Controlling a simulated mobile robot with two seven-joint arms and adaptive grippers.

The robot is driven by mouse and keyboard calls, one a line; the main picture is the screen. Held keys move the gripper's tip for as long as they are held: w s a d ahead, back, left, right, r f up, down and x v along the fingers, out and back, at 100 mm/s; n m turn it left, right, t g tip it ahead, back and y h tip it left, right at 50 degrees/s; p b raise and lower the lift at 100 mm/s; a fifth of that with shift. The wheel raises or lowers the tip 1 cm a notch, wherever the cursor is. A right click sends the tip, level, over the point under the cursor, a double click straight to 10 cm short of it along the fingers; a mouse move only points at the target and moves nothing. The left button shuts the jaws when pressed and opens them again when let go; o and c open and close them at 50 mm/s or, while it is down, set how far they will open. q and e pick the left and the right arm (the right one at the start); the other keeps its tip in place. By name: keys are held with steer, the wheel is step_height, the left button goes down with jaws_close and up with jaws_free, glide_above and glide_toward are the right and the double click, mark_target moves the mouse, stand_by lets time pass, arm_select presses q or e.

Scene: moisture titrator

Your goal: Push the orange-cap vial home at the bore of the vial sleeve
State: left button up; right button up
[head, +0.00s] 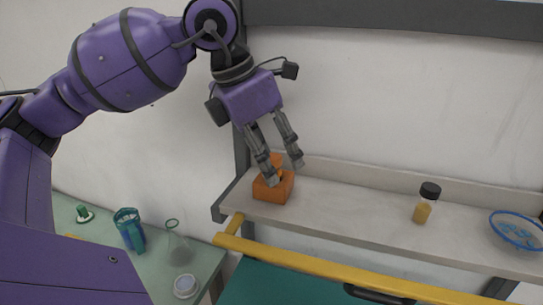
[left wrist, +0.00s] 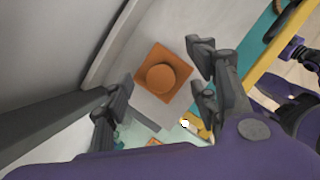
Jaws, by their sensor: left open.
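The vial sleeve (head: 275,191) is an orange block near the left end of the pale shelf. In the left wrist view the sleeve (left wrist: 146,88) shows as an orange square from above. A round orange cap of the vial (left wrist: 162,78) sits over its middle. The vial's body is hidden, and I cannot tell how deep it sits. In the head view the cap (head: 277,160) is partly covered by the fingers. My left gripper (head: 285,172) is open above the sleeve, pointing down, with its fingers spread on either side of the cap.
A dark-capped amber bottle (head: 424,207) and a blue-rimmed bowl (head: 514,243) stand farther right on the shelf (head: 350,205). A yellow rail (head: 330,268) runs in front. A lower green table (head: 208,251) at left holds a blue-green mug (head: 131,230) and a flask (head: 177,247).

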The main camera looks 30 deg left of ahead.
arm_select(q)
steer(key=shift+p+v, duration=0.45)
steer(key=shift+v, duration=1.35)
arm_select(e)
steer(key=shift+w+r, duration=0.85)
steer(key=shift+r, duration=0.05)
arm_select(q)
steer(key=shift+r, duration=0.15)
arm_select(e)
steer(key=shift+w+a, duration=0.1)
arm_select(q)
steer(key=v, duration=1.1)
steer(key=shift+s+a+r, duration=0.15)
steer(key=shift+s+r, duration=0.1)
steer(key=shift+r, duration=0.05)
